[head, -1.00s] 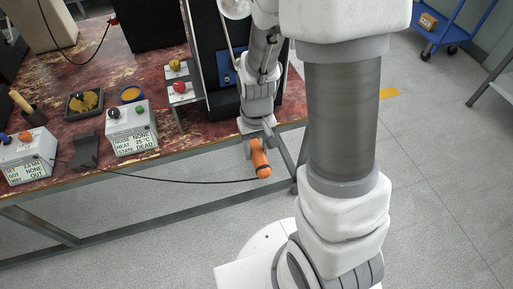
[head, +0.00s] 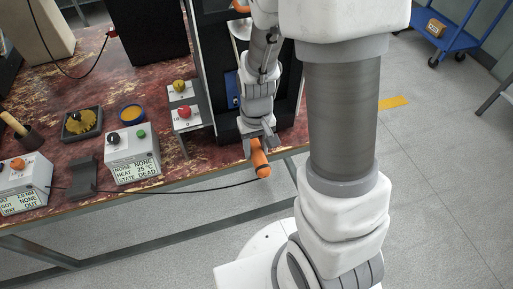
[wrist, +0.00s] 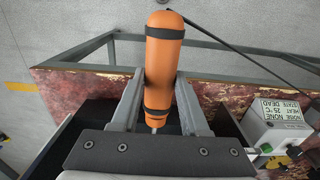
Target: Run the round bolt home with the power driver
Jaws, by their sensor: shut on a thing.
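The power driver (head: 261,164) is an orange cylinder with dark bands. My gripper (head: 258,142) is shut on it, at the bench's front edge before the tall dark machine. In the wrist view the driver (wrist: 165,60) lies between the two grey fingers of my gripper (wrist: 160,88), its orange end pointing to the top of the picture. A thin metal tip shows at its lower end, by the dark gripper plate. A black cable runs from the driver's orange end. I cannot make out the round bolt in either view.
The tall dark machine (head: 204,62) stands behind my gripper. Left of it are a red-and-yellow button box (head: 184,116), a display box (head: 133,160) reading STATE DEAD, a dark holder (head: 82,180) and a second display box (head: 20,190). A blue cart (head: 462,40) stands far right; the floor between is open.

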